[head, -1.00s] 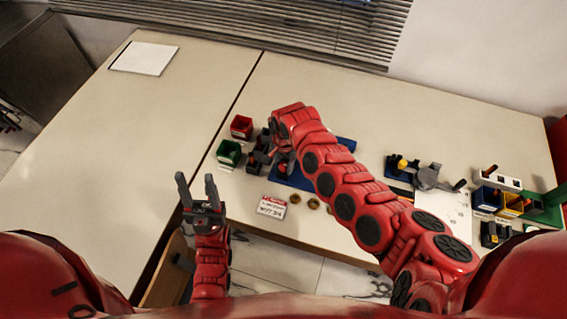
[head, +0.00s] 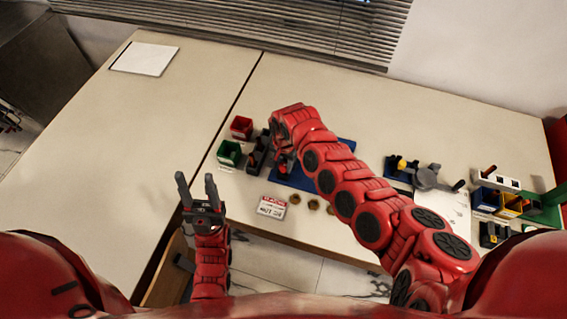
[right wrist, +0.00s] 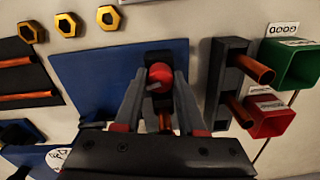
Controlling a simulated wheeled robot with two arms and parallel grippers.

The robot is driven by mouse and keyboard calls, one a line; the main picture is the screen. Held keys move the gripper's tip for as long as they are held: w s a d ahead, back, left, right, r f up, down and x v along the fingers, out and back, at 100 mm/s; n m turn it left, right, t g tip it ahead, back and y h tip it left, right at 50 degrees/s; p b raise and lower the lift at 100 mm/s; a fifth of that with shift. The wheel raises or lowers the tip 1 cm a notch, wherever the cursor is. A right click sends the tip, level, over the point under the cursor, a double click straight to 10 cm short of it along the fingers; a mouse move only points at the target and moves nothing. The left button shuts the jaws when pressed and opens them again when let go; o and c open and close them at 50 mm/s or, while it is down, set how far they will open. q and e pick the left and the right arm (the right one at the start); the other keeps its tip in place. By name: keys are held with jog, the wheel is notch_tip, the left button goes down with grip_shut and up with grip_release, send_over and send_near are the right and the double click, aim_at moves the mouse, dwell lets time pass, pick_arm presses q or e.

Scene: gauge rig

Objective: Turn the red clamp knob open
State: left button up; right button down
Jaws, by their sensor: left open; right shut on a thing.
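The red clamp knob (right wrist: 160,76) shows in the right wrist view, above the blue plate (right wrist: 85,75). My right gripper (right wrist: 159,84) has its two grey fingers on either side of the knob and is shut on it. The knob's far side and stem are partly hidden by the fingers. My left gripper (head: 197,192) is open and empty near the table's front edge, well left of the plate.
A red bin (head: 241,127) and a green bin (head: 229,152) stand left of the plate, beside a black holder (right wrist: 228,85) with orange-brown rods. Several brass nuts (head: 295,198) and a label card (head: 271,207) lie in front. The left table is mostly clear.

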jog(key=n, duration=0.3)
jog(key=shift+n, duration=0.4)
jog(key=n, duration=0.2)
jog(key=shift+n, duration=0.3)
jog(key=n+b, duration=0.2)
jog(key=n, duration=0.2)
jog(key=shift+n, duration=0.3)
jog(key=shift+n+b, duration=0.8)
jog(key=shift+n, duration=1)
